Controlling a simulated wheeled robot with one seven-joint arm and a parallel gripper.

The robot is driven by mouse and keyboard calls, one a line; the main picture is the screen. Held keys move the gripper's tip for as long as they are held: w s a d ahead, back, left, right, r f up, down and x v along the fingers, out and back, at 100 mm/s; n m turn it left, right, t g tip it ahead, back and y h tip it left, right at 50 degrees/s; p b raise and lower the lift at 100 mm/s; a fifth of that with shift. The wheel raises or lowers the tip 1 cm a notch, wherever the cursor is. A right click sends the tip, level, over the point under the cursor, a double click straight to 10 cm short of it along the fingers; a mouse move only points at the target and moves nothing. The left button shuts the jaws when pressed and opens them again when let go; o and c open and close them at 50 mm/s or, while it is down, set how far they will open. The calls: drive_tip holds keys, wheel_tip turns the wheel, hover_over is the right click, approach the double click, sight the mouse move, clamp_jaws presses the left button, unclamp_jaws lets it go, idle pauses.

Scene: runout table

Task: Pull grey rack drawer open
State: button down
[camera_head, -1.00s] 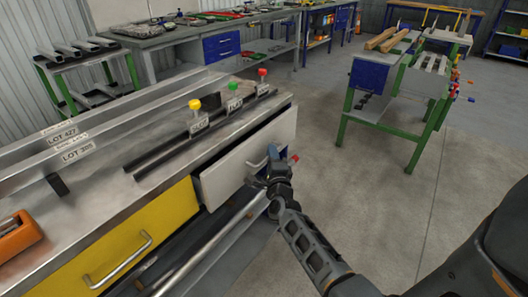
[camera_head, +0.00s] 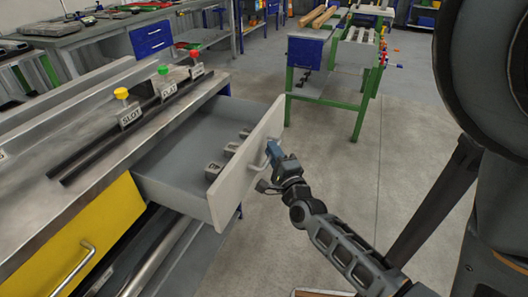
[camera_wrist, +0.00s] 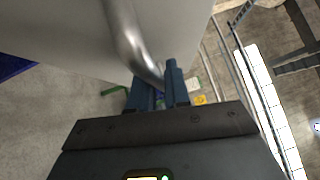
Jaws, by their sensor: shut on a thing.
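The grey rack drawer (camera_head: 228,190) is pulled well out from under the steel bench, to the right of the yellow drawer. Several small dark grey blocks lie inside it along its front. My gripper (camera_head: 272,154) is at the drawer's front, shut on its curved metal handle (camera_head: 262,163). In the wrist view the handle (camera_wrist: 124,35) runs down from the drawer front (camera_wrist: 60,35) to between my two blue fingers (camera_wrist: 158,88). The fingers partly hide the held end of the handle.
The yellow drawer (camera_head: 80,240) with its own bar handle is shut at the left. Slot posts with yellow, green and red knobs stand on the steel bench top (camera_head: 90,125). A green-framed table (camera_head: 325,100) stands behind. The floor (camera_head: 400,130) at the right is open.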

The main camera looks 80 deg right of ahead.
idle(0.3)
drive_tip(key=c, duration=1.2)
unclamp_jaws()
drive_tip(key=shift+s, duration=0.1)
drive_tip(key=b+v, duration=0.1)
drive_tip(key=v, duration=0.6)
drive_tip(key=shift+s+a+f, duration=0.1)
drive_tip(key=shift+s+a, duration=0.1)
drive_tip(key=shift+a, duration=0.15)
